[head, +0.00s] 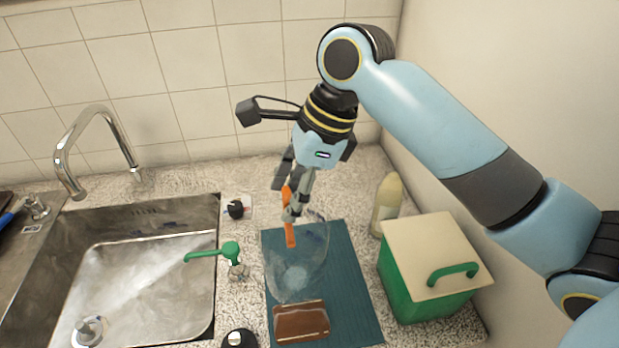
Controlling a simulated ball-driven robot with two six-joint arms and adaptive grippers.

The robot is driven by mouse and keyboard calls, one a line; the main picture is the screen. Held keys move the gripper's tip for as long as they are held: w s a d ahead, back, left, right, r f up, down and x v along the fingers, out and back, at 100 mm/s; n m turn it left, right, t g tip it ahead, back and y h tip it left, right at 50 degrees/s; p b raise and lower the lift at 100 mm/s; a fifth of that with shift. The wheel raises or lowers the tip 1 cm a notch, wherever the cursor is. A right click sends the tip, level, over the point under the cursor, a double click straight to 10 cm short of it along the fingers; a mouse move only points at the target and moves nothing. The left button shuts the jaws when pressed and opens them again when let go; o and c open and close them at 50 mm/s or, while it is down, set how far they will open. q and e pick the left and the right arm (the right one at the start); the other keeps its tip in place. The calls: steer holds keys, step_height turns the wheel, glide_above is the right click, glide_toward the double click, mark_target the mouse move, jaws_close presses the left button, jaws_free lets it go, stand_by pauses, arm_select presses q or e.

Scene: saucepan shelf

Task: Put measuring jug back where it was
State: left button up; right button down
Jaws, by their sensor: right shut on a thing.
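The measuring jug (298,270) is clear with an orange handle (290,232). It is at or just above the teal mat (350,285) right of the sink; I cannot tell whether its base touches the mat. My right gripper (290,212) comes down from above and is shut on the jug's orange handle. Its fingers hide part of the handle and rim. My left gripper is not in view.
A brown block (301,321) lies on the mat in front of the jug. A green box with a cream lid (430,262) and a pale bottle (386,205) stand right. The sink (150,290), green-handled tap (228,252) and chrome faucet (100,135) are left.

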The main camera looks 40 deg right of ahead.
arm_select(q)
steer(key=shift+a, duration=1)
arm_select(e)
steer(key=w+d+f, duration=0.6)
steer(key=w+f, duration=0.3)
steer(key=f, duration=0.1)
steer(key=shift+w+f, duration=0.3)
steer(key=shift+f, duration=0.1)
steer(key=c, duration=0.6)
jaws_free()
